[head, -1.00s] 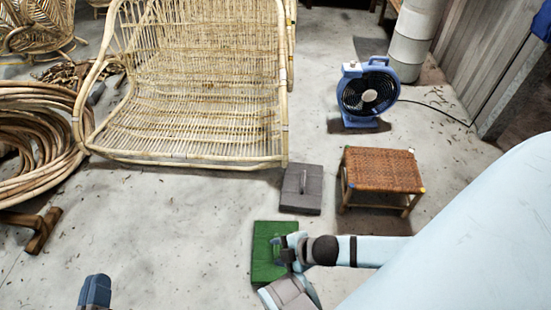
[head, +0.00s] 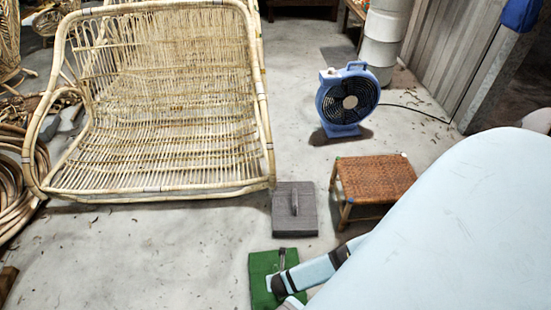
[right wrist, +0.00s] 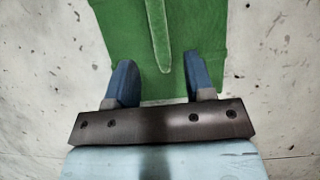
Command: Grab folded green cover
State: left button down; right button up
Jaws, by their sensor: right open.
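The folded green cover (head: 262,267) lies flat on the concrete floor at the bottom centre of the head view, partly hidden by my right arm. In the right wrist view the green cover (right wrist: 206,40) fills the top centre, with a raised ridge along its middle. My right gripper (right wrist: 159,75) is open, its two blue fingers apart over the near edge of the cover. The ridge lies ahead and between the fingers, with nothing gripped. I cannot tell whether the fingers touch the cover. My left gripper is not in view.
A grey block with a handle (head: 307,222) lies just beyond the cover. A woven stool (head: 375,178) stands to its right, with a blue fan (head: 347,98) behind. A large rattan seat (head: 160,130) stands at left. Floor left of the cover is clear.

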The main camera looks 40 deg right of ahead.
jog(key=b+x, duration=0.1)
jog(key=x, duration=0.3)
jog(key=shift+f+b, duration=0.2)
jog(key=shift+b, duration=0.2)
jog(key=shift+w+d+f+b, duration=0.1)
jog(key=shift+w+f+b, duration=0.05)
jog(key=shift+f+b, duration=0.25)
jog(key=b+x, duration=0.3)
jog(key=shift+f, duration=0.3)
jog(key=shift+w+d+f, duration=0.1)
jog(key=shift+w+f, duration=0.1)
jog(key=shift+f, duration=0.2)
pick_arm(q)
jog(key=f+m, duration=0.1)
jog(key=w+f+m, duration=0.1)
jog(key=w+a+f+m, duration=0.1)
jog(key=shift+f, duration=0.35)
pick_arm(e)
jog(key=shift+c, duration=0.5)
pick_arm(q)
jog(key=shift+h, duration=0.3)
pick_arm(e)
grip_shut()
